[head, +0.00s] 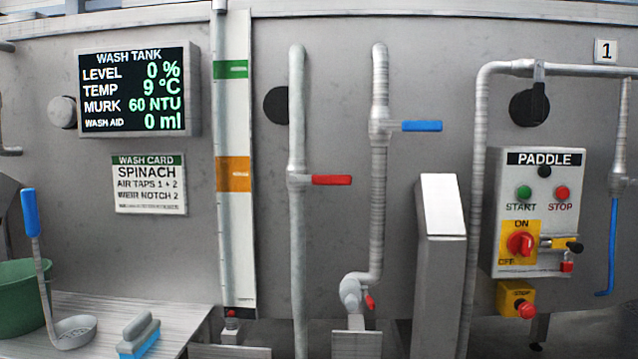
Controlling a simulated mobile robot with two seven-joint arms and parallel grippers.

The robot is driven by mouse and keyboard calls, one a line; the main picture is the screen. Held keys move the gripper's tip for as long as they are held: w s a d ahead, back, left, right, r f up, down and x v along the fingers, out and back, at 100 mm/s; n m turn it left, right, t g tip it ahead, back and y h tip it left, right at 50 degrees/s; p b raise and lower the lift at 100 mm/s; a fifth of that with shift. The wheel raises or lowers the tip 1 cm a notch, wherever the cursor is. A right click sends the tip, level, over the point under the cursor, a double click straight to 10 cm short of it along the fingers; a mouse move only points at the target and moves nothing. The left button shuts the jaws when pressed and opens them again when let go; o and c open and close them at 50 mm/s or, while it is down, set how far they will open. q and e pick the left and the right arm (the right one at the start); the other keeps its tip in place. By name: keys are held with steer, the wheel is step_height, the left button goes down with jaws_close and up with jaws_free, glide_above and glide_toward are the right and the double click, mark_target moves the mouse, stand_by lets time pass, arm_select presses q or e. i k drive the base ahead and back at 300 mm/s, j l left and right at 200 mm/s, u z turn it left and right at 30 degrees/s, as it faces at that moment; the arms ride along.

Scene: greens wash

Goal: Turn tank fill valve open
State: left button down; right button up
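Two lever valves sit on vertical pipes in front of the grey tank wall. The red lever (331,180) points right, across its pipe (298,240). The blue lever (421,126) also points right, across the pipe (379,200) to its right. No label marks either one as the fill valve. A small red handle (370,302) is at the low elbow of the blue-lever pipe. The wash tank display (134,91) reads level 0 %, temp 9 °C, murk 60 NTU, wash aid 0 ml. Neither gripper is in view.
A grey upright box (440,270) stands right of the pipes. A bench at lower left holds a ladle (75,332), brush (139,336) and green bucket (22,300).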

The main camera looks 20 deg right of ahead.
mark_target(294, 178)
steer(key=i+l+u, duration=0.2)
steer(key=l, duration=0.45)
steer(key=l+u, duration=0.2)
steer(key=l, duration=0.45)
steer(key=k+l+u, duration=0.1)
steer(key=l+u, duration=0.15)
steer(key=l, duration=0.4)
steer(key=l+u, duration=0.2)
steer(key=l, duration=0.45)
steer(key=k+l+u, duration=0.2)
steer(key=l, duration=0.45)
